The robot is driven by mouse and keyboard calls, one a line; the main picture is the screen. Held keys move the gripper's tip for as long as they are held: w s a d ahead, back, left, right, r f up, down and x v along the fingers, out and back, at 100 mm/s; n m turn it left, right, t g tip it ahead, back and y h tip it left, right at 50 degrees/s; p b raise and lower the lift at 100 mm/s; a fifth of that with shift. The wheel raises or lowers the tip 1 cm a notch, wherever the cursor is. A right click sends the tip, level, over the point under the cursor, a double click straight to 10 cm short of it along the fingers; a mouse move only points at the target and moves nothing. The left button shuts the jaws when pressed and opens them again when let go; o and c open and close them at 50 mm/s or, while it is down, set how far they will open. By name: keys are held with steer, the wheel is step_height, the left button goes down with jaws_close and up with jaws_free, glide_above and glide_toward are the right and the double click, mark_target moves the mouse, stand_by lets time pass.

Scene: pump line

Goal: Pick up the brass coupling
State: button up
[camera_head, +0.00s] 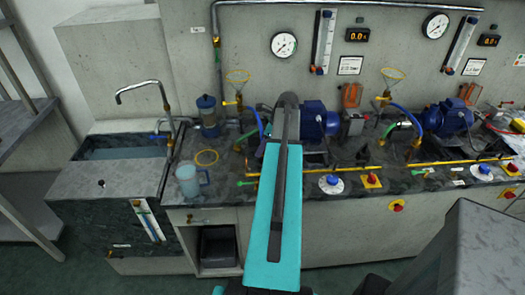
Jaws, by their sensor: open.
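I cannot pick out the brass coupling for certain. Small brass-coloured fittings show on the pipework of the bench, too small to tell apart, and a yellow ring (206,157) lies on the bench top. My teal arm link rises through the middle of the view and hides part of the bench behind it. My gripper is not visible.
A dark stone bench (226,172) carries two blue pumps (320,122) (448,117). A clear jug (188,181) stands near the front edge. A sink (122,152) with a tap is at the left. Gauges (284,45) line the wall. Floor shows at the lower left.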

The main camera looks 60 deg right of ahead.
steer(key=c, duration=1.1)
steer(key=shift+r, duration=0.1)
steer(key=shift+r+b, duration=0.75)
steer(key=shift+r, duration=0.9)
steer(key=s+a+b, duration=0.1)
steer(key=s+a, duration=0.2)
steer(key=s, duration=0.4)
steer(key=s+a+r+b, duration=0.1)
steer(key=s+a+b, duration=0.1)
steer(key=s, duration=0.5)
steer(key=shift+s+a+r, duration=0.25)
steer(key=shift+s+a, duration=0.05)
steer(key=shift+a, duration=0.5)
steer(key=shift+w, duration=0.15)
